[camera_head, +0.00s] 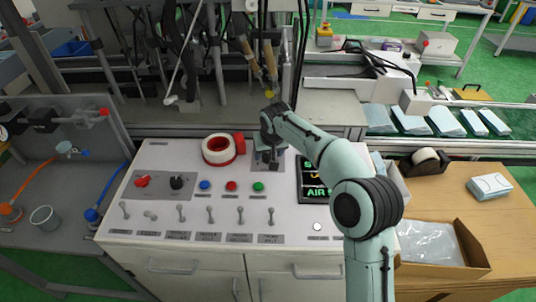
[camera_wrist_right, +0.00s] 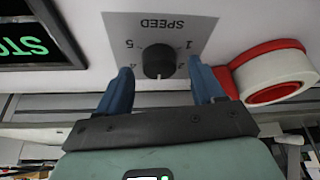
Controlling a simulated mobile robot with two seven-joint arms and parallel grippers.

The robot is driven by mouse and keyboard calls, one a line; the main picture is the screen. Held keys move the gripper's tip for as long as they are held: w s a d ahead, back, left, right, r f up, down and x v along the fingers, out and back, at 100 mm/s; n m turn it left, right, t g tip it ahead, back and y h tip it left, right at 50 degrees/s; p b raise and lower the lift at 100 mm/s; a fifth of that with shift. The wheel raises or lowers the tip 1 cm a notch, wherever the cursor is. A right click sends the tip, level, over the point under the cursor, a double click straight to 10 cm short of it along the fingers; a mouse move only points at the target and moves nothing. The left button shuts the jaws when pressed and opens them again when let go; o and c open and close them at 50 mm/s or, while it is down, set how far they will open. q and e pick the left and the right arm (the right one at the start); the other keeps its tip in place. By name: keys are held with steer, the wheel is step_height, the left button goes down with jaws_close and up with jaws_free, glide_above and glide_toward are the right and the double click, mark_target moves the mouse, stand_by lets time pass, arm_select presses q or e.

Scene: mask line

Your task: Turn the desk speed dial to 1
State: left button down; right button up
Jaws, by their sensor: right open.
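The speed dial (camera_wrist_right: 158,61) is a round black knob on a grey plate marked SPEED (camera_wrist_right: 160,24), upside down in the right wrist view. The numbers 5 and 4 show on its left and 1 on its right. I cannot surely read which number it points to. My right gripper (camera_wrist_right: 160,68) is open, with one blue finger on each side of the dial and visible gaps between. In the head view my right gripper (camera_head: 271,157) is over the plate at the back of the white desk (camera_head: 200,257) and largely hides the dial. My left gripper is not in view.
A red and white tape roll (camera_head: 219,150) lies close beside the speed plate. A black sign with green letters (camera_head: 313,183) is on the other side. Red, black, blue and green knobs and buttons and several toggle switches (camera_head: 208,215) fill the desk front.

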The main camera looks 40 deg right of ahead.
steer(key=shift+w+d+f, duration=0.1)
steer(key=shift+w+f, duration=0.1)
steer(key=shift+f, duration=0.2)
steer(key=c, duration=1)
